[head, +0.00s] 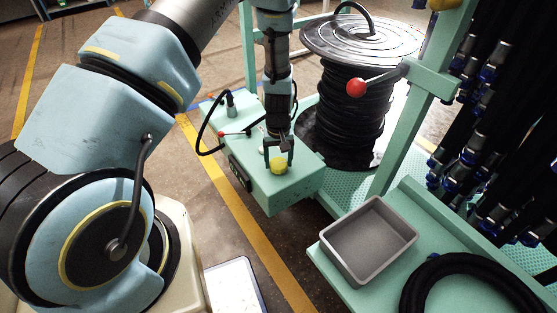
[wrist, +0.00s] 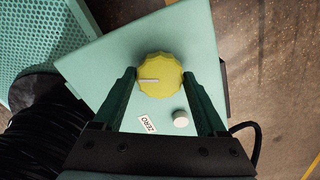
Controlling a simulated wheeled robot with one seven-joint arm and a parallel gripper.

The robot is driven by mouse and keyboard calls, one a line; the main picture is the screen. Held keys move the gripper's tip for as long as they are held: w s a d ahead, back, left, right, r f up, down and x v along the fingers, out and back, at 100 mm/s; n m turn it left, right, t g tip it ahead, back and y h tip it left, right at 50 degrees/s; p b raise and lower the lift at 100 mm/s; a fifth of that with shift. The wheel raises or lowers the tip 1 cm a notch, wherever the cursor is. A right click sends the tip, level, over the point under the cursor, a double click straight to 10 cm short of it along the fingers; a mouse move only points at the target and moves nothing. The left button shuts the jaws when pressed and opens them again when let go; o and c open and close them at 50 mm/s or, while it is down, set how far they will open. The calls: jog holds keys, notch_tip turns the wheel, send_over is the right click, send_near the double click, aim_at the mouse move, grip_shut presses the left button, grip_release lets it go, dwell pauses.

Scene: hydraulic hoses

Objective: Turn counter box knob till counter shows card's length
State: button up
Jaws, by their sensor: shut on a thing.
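The green counter box (head: 290,192) stands mid-picture in the head view, and its top also shows in the wrist view (wrist: 105,68). Its yellow ribbed knob (wrist: 160,75) has a white pointer line toward the left in the wrist view. My gripper (wrist: 159,77) is shut on the knob, one finger on each side; in the head view my gripper (head: 278,155) points down onto it. A white button (wrist: 181,119) and a ZERO label (wrist: 147,124) sit beside the knob. The dark counter window (head: 239,172) is on the box's side; its digits are unreadable. I cannot make out the length card.
A black hose reel (head: 355,110) stands behind the box. A red-ball lever (head: 356,87) juts out near it. A grey tray (head: 367,241) and a coiled black hose (head: 465,268) lie at right. A white panel (head: 233,286) with unreadable marks lies at the bottom.

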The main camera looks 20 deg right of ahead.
aim_at(279, 163)
jog(key=shift+w+n+p, duration=0.1)
jog(key=shift+n+p, duration=0.55)
jog(key=shift+n, duration=1.95)
dwell(2.9)
jog(key=o, duration=1.3)
notch_tip(279, 163, up, 11)
